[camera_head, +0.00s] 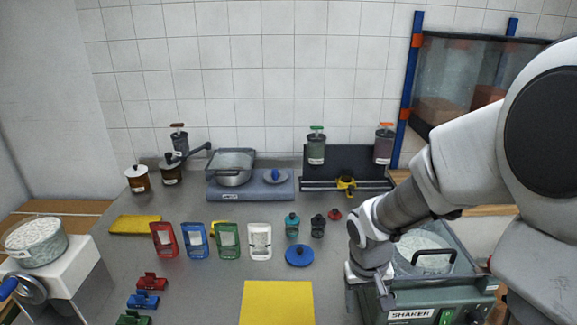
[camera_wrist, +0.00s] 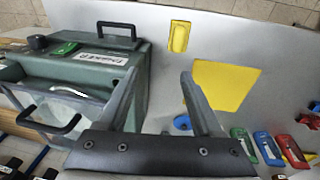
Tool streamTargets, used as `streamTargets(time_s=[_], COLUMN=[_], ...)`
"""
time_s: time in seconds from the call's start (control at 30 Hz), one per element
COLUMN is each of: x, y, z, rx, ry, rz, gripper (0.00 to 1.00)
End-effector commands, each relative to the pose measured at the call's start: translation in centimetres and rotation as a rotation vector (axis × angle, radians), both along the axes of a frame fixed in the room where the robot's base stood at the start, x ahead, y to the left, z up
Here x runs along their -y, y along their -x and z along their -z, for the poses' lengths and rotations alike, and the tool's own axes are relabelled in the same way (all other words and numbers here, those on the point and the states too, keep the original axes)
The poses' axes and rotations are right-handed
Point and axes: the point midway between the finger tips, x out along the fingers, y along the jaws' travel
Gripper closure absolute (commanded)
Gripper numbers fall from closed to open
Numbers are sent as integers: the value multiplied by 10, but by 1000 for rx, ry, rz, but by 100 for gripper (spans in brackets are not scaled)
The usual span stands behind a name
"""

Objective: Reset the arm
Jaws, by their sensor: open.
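My gripper (camera_head: 367,292) hangs from my arm at the right of the head view, just left of the green shaker (camera_head: 415,300).
A yellow mat (camera_head: 277,303) lies at the counter's front. Red (camera_head: 164,240), blue (camera_head: 195,240), green (camera_head: 227,240) and white (camera_head: 260,241) holders stand mid-counter. A blue lid (camera_head: 299,256) lies nearby. A glass tank (camera_head: 465,80) is at the back right.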

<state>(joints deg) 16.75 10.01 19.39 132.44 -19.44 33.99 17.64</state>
Motion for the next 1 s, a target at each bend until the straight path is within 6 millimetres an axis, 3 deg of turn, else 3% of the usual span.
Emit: streamTargets(time_s=[0.03, 0.2, 0.5, 0.7, 1.0], x=[1, 3, -5, -13, -20], y=[4, 21, 64, 97, 125], z=[-17, -63, -130, -161, -179], rx=[26, 95, 227, 316, 386], ry=[15, 39, 9, -52, -121], rz=[0, 4, 0, -14, -24], gripper=[33, 33, 33, 33, 33])
